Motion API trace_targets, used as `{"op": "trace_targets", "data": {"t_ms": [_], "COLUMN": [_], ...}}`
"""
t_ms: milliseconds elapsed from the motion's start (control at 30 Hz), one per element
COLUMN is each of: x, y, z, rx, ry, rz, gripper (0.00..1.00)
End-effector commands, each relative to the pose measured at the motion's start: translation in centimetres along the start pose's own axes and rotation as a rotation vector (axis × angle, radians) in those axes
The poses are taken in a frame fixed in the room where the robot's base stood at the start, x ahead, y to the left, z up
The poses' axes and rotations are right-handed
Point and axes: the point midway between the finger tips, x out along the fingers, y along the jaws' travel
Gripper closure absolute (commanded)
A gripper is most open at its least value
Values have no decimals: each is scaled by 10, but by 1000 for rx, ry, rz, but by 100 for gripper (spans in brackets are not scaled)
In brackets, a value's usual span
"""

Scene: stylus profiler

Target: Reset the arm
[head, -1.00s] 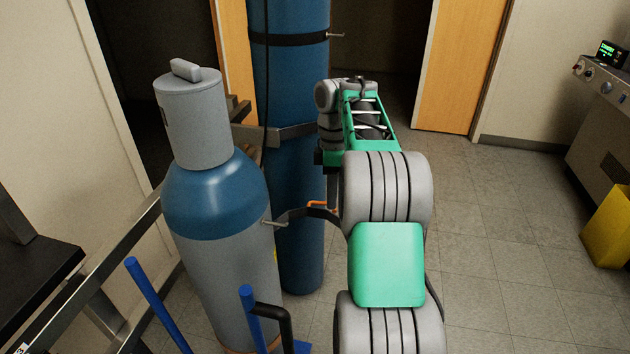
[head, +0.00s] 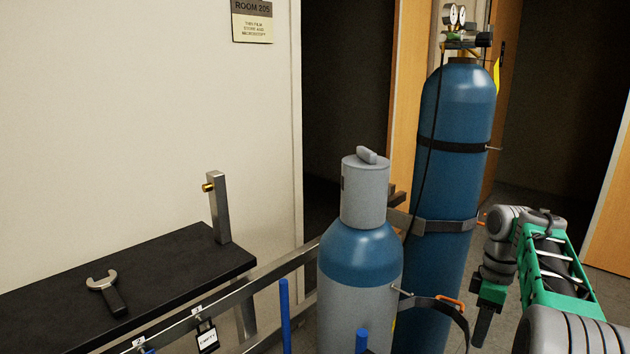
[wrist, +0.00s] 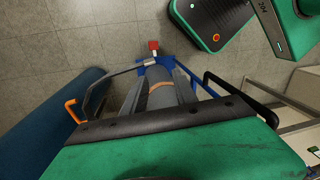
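My arm with its green and grey links (head: 555,265) is at the right edge of the head view. My gripper (head: 482,332) points down there, right of the tall blue gas cylinder (head: 455,110); its fingertips are partly out of clear sight. In the wrist view the two grey fingers (wrist: 158,88) look apart, with a grey shape and an orange band visible between them. Nothing is clearly held.
A shorter grey and blue cylinder (head: 360,265) stands by a metal rail (head: 265,280), with a strap (head: 425,302) near my gripper. A wrench (head: 104,290) lies on a black bench (head: 180,262). The wrist view shows a blue trolley frame (wrist: 200,85) and tiled floor.

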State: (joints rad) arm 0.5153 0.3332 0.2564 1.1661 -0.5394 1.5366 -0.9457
Motion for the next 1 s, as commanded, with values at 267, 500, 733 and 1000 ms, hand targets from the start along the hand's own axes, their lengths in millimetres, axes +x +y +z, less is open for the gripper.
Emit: {"op": "trace_targets", "data": {"t_ms": [267, 500, 733, 1000], "x": [-26, -51, -67, -39], "y": [-37, -97, -196, -259], "z": [-30, -70, -95, -79], "rx": [140, 334, 645, 919], "ry": [36, 93, 208, 329], "rz": [40, 104, 203, 280], "gripper": [66, 66, 66, 66]}}
